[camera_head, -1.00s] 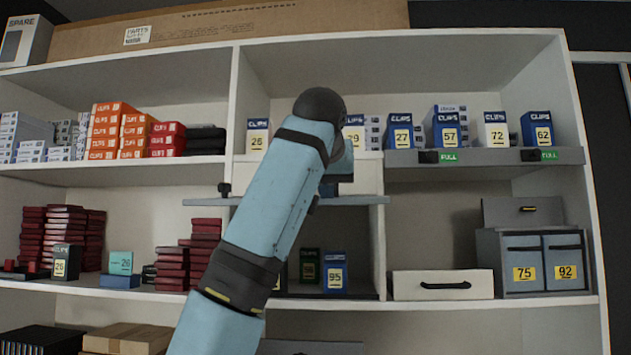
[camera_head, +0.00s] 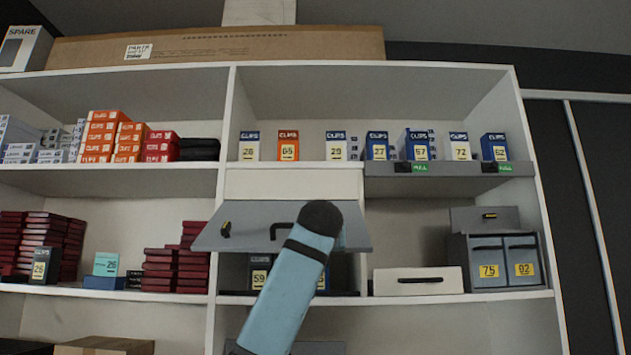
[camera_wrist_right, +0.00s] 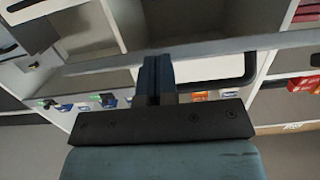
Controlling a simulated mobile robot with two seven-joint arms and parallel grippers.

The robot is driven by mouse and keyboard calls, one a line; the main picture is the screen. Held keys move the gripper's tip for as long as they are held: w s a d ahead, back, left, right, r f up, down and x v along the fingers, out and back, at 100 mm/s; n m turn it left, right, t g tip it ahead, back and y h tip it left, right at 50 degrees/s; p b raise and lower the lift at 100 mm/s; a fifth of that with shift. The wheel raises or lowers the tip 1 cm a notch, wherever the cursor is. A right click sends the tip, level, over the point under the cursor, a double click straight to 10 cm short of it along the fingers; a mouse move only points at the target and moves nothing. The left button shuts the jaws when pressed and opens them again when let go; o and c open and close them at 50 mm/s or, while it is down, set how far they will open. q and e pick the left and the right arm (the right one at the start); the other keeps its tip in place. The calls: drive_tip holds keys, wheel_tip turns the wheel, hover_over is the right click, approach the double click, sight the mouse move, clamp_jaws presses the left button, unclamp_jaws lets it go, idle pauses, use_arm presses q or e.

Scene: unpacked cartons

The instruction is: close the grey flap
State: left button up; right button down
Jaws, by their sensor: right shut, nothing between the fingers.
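The grey flap (camera_head: 258,218) hangs at a slant below a pale panel in the middle of the shelf unit, its wide lower edge toward me. It has a black handle and a small black latch at its left. Its right part is hidden behind my right arm. In the right wrist view, the flap (camera_wrist_right: 212,72) lies across the picture with its black handle (camera_wrist_right: 250,68). My right gripper (camera_wrist_right: 157,72) is shut and empty at the flap; I cannot tell whether it touches. In the head view my arm hides that gripper. My left gripper is out of view.
Boxes, one marked 59 (camera_head: 259,272), stand in the compartment below the flap. A white drawer (camera_head: 417,281) and a grey cabinet (camera_head: 461,265) are to its right. Red boxes (camera_head: 192,262) are stacked to its left. A grey ledge (camera_head: 450,170) sits at upper right.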

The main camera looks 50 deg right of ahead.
use_arm(q)
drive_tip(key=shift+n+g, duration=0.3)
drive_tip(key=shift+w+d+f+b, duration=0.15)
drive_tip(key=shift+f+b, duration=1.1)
drive_tip(key=shift+b, duration=0.05)
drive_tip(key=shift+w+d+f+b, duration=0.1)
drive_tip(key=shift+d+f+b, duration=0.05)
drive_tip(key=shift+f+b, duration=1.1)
use_arm(e)
drive_tip(key=shift+w+d+f+t+h, duration=0.95)
drive_tip(key=shift+w+d+f, duration=1.15)
drive_tip(key=shift+d, duration=0.35)
drive_tip(key=shift+w+d+f+t+h, duration=0.9)
drive_tip(key=shift+w+d+f, duration=1.2)
drive_tip(key=shift+d, duration=0.35)
drive_tip(key=shift+w+d+f+t+h, duration=0.9)
drive_tip(key=shift+w+d+f, duration=1.2)
drive_tip(key=shift+d, duration=0.35)
drive_tip(key=shift+s+f, duration=0.1)
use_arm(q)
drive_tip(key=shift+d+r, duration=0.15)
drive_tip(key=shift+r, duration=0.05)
use_arm(e)
drive_tip(key=shift+g, duration=0.25)
